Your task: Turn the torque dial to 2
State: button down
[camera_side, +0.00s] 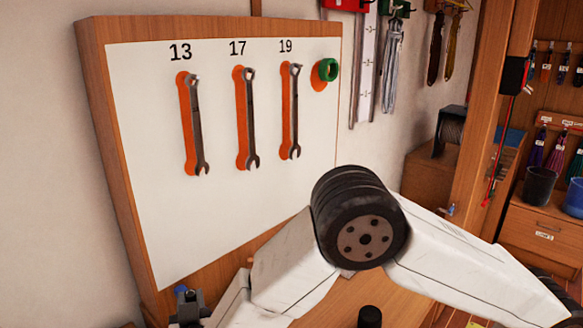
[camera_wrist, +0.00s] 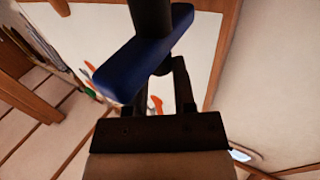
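My gripper (camera_wrist: 157,82) shows in the wrist view with its two dark fingers apart and the white board visible between them. It is open. It also shows small at the bottom left of the side view (camera_side: 189,299). A blue bar-shaped piece (camera_wrist: 130,68) on a black shaft (camera_wrist: 150,15) crosses diagonally in front of the fingers and hides part of the left one. Whether it touches them I cannot tell. A bit of blue (camera_side: 180,289) also shows at my gripper in the side view. No dial with readable numbers shows in either view.
A wood-framed white board (camera_side: 150,225) carries several hooked items: wrenches under 13 (camera_side: 196,125), 17 (camera_side: 250,120) and 19 (camera_side: 292,115), and a green ring (camera_side: 332,69). Shelves (camera_side: 540,215) stand at right. A black cylinder (camera_side: 370,317) is at the bottom edge.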

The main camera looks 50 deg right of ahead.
jog(key=shift+w+a+m+g+h, duration=0.1)
jog(key=shift+a+m+g+h, duration=0.05)
jog(key=shift+m+g+h, duration=0.75)
jog(key=shift+w+a+m+g+h, duration=0.1)
jog(key=shift+m+g+h, duration=0.8)
jog(key=shift+h, duration=0.4)
dwell(0.5)
jog(key=shift+c, duration=2.2)
grip_release()
jog(key=v, duration=0.7)
jog(key=shift+s+a, duration=0.25)
jog(key=shift+s, duration=0.05)
